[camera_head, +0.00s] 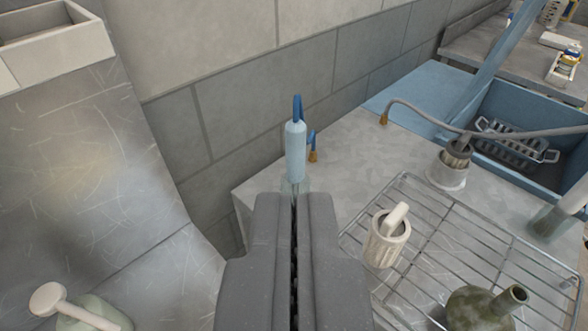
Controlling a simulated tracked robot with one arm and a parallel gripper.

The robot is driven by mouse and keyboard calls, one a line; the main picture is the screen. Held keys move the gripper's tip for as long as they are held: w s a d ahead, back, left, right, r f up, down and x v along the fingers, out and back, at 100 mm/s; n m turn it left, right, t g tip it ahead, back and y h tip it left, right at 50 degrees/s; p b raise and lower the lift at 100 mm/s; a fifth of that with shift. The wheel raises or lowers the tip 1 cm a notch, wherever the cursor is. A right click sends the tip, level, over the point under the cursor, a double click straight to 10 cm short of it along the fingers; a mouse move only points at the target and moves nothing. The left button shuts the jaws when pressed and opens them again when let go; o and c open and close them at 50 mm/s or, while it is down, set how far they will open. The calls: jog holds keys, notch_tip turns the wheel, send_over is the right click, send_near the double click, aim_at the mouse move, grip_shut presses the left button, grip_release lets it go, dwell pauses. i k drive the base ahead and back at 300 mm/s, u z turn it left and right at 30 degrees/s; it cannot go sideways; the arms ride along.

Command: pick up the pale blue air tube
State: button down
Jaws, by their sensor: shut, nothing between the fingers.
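The pale blue air tube (296,152) shows just beyond the tips of my gripper, near the centre of the view. It is a slim upright cylinder with a darker blue tip on top. Its lower end looks clear or glassy and is partly hidden behind the fingertips. My gripper (295,198) is shut and empty, its two dark grey fingers side by side and pointing at the tube. I cannot tell whether the fingertips touch it.
A small blue and brass fitting (313,148) is right of the tube. A wire rack (405,262) with a cream ribbed holder (386,240) and a green bottle (480,308) lies to the right. A blue basin (415,100) is behind. A block wall (240,125) stands at the back.

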aim_at(295, 132)
jog(key=u, duration=0.8)
jog(key=k, duration=1.5)
jog(key=z, duration=0.55)
jog(key=i, duration=1.65)
jog(key=u, duration=0.05)
